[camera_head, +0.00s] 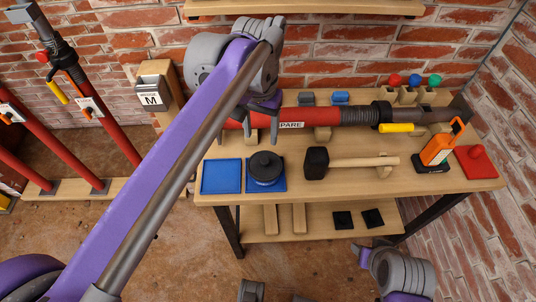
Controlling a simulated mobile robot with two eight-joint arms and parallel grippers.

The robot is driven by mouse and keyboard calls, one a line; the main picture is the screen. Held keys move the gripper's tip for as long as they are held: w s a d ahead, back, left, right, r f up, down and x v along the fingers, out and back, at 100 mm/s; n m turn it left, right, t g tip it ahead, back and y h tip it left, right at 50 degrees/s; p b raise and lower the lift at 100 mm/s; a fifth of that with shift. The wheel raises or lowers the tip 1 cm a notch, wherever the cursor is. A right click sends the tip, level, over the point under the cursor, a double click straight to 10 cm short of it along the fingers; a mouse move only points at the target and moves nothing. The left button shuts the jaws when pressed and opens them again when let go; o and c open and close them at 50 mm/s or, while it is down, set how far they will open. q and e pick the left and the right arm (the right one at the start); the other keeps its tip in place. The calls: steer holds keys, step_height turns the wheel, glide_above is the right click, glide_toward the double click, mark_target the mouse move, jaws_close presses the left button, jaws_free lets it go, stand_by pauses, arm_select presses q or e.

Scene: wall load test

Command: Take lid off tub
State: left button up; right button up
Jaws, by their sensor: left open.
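An empty blue square (221,176) lies left of the tub. A mallet (345,162) lies to its right, then an orange-handled tool (437,148) and a red plate (475,161). A long red tube (350,115) spans the bench behind. A post marked M (153,98) stands left.

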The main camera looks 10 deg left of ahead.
mark_target(265, 160)
arm_select(q)
steer(key=f, duration=0.4)
steer(key=shift+s, duration=0.25)
steer(key=f, duration=0.3)
steer(key=f+b, duration=0.1)
steer(key=f, duration=0.1)
steer(key=shift+w+d+f, duration=0.25)
steer(key=shift+d+f, duration=0.1)
steer(key=shift+d, duration=0.05)
jaws_close()
